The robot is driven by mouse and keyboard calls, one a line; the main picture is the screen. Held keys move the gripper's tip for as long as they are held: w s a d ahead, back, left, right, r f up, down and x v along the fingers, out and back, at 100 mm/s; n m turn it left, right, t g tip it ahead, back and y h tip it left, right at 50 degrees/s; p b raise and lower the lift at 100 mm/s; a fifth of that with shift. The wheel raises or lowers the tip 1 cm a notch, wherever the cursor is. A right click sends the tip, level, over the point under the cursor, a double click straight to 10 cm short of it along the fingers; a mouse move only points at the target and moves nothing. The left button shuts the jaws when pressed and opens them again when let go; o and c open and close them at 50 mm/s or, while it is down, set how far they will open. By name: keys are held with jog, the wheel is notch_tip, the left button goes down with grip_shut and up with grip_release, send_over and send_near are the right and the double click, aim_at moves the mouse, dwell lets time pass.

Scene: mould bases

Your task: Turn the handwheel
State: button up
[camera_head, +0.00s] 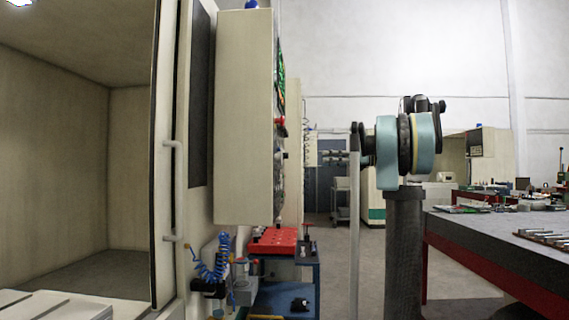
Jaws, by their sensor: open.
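A pale machine control box stands left of centre, and its control face (280,170) is seen nearly edge-on. A red knob (281,121) and small dark parts stick out from this face. A handwheel cannot be told apart for certain at this angle. My teal and black arm is at right of centre. What looks like my gripper (335,156) shows small at its left end, with thin grey fingers pointing left toward the panel. It is open, with nothing seen between the fingers. A gap separates it from the panel in the picture.
An open machine enclosure with a door handle (174,190) fills the left. A blue cart (287,298) with a red tray (273,240) stands below the panel. A workbench (470,228) with parts lies right. Some floor is clear behind.

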aim_at(281, 159)
jog(key=w+a, duration=0.1)
jog(key=a, duration=1.6)
jog(key=shift+w+r, duration=0.15)
jog(key=shift+w, duration=0.15)
jog(key=c, duration=1.1)
